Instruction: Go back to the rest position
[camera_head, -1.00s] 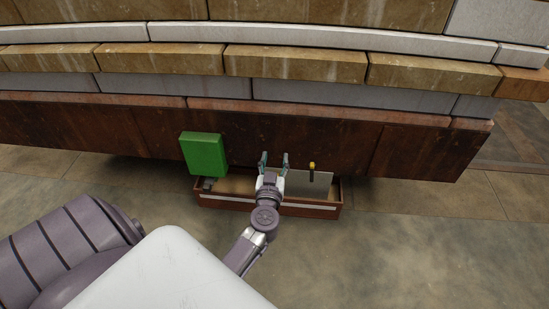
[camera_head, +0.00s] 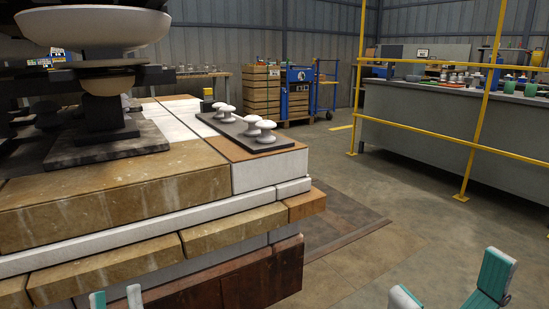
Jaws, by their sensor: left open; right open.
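My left gripper (camera_head: 116,299) shows only its two fingertips at the bottom edge, at lower left. They are apart with nothing between them, in front of the stone stack's lower side. My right gripper (camera_head: 450,290) is at the bottom right. Its two white and teal fingers are spread wide, and nothing is between them. It appears over the open floor. The rest of both arms is out of view.
A stack of tan and white stone blocks (camera_head: 115,197) fills the left side. A dark plate (camera_head: 238,136) with several white insulators lies on it. Beyond the floor (camera_head: 380,222) are a yellow railing (camera_head: 487,90) and a grey workbench (camera_head: 425,122) with small items.

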